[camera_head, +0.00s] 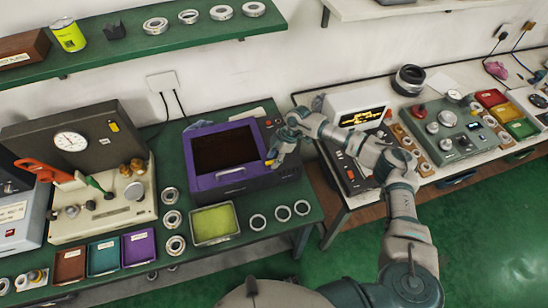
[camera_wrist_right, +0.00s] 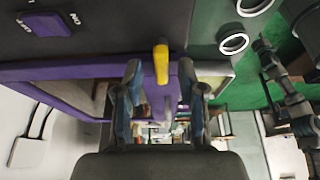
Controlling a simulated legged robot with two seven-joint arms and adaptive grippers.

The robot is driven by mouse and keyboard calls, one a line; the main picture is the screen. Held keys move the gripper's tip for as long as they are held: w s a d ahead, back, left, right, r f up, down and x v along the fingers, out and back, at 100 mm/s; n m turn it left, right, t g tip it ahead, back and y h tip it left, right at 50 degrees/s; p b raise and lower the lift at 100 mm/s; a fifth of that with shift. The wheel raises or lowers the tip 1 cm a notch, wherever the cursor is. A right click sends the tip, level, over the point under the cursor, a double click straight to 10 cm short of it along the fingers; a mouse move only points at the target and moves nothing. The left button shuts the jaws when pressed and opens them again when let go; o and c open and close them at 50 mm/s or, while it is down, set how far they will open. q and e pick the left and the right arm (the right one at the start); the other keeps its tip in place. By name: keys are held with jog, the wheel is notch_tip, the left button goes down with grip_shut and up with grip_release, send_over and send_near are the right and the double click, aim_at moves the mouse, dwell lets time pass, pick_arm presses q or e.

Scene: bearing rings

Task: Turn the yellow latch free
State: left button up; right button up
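The yellow latch (camera_wrist_right: 161,62) shows in the right wrist view as a short upright bar on the purple machine. In the head view only a small yellow bit (camera_head: 269,162) shows at my gripper. The purple machine (camera_head: 226,183), a box with a dark window, stands on the green bench. My right gripper (camera_head: 277,158) is at the machine's right front edge. In the right wrist view its two fingers (camera_wrist_right: 161,88) are apart, one on each side of the latch, with visible gaps. Contact with the latch is not seen. My left gripper is not in view.
A purple on/off switch (camera_wrist_right: 48,24) sits on the machine's dark panel. A green-lined tray (camera_head: 214,224) and several metal rings (camera_head: 257,222) lie in front of the machine. A white display unit (camera_head: 357,106) stands to the right, behind my right arm. A green shelf (camera_head: 190,38) runs above.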

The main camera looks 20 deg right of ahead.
jog(key=shift+d, duration=0.3)
jog(key=shift+c, duration=0.9)
jog(key=shift+d, duration=0.15)
jog(key=c, duration=0.4)
jog(key=shift+d, duration=0.15)
grip_shut()
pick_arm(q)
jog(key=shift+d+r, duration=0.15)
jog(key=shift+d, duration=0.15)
